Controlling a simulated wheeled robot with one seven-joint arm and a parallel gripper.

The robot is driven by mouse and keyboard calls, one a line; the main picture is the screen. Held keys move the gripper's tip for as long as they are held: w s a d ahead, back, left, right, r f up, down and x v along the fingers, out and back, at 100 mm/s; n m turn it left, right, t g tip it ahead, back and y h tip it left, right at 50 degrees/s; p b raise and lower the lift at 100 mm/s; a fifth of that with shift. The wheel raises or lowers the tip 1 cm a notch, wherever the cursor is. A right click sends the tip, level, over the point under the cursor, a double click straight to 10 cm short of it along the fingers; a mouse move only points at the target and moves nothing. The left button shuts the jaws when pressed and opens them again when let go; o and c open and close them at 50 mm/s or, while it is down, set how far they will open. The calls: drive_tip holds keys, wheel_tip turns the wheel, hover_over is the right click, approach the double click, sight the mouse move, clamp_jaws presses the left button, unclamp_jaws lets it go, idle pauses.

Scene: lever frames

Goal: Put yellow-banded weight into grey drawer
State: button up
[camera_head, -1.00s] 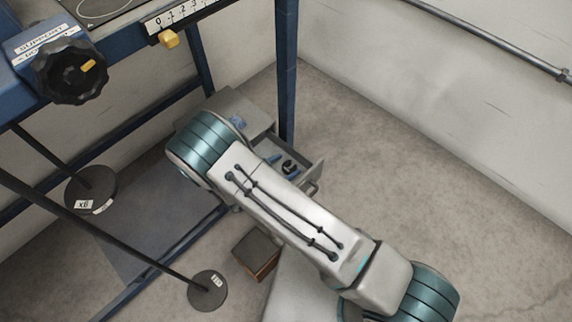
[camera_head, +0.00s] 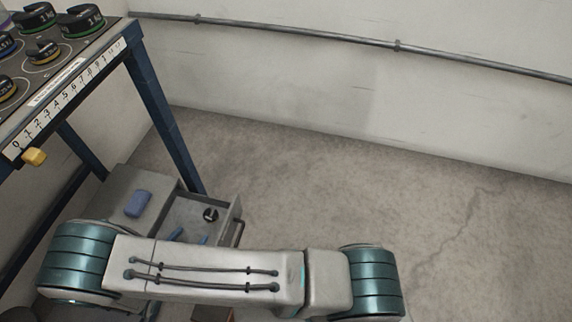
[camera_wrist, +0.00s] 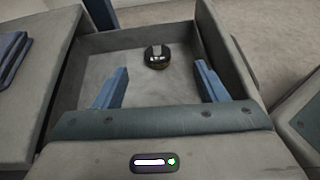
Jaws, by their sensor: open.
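A grey drawer (camera_head: 238,218) stands open at the front of a low grey cabinet, and its rim also shows in the wrist view (camera_wrist: 68,78). A small dark round weight (camera_wrist: 157,57) with a pale label lies on the drawer floor toward the far wall, also seen in the head view (camera_head: 210,214); its band colour cannot be made out. My gripper (camera_wrist: 161,68) is open and empty over the drawer, its blue fingers apart, with the weight beyond the fingertips. In the head view, my gripper (camera_head: 189,237) is partly hidden by my arm.
A blue folded item (camera_head: 138,203) lies on the cabinet top (camera_head: 118,186). A blue-framed bench (camera_head: 165,125) stands at left, with a scale strip and several banded weights on top, one yellow-banded (camera_head: 44,50). Open floor (camera_head: 400,200) lies to the right.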

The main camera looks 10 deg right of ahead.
drive_tip(key=w+d+r+m+g+h, duration=0.1)
drive_tip(key=w+d+r+m+g, duration=0.2)
drive_tip(key=d+r+m+g, duration=0.35)
drive_tip(key=w+d+r+m+g+h, duration=0.1)
drive_tip(key=w+d+r+m+g, duration=0.2)
drive_tip(key=d+r+m, duration=0.7)
drive_tip(key=s+d+r+m+y, duration=0.4)
drive_tip(key=s+d+r+m, duration=0.1)
drive_tip(key=d+r, duration=0.3)
drive_tip(key=s+d+r+m+y, duration=0.4)
drive_tip(key=s+d+r+m, duration=0.1)
drive_tip(key=d+r+m, duration=0.3)
drive_tip(key=shift+s+d+g+y, duration=0.3)
drive_tip(key=shift+d+g, duration=0.15)
drive_tip(key=shift+d, duration=0.15)
drive_tip(key=shift+w, duration=0.1)
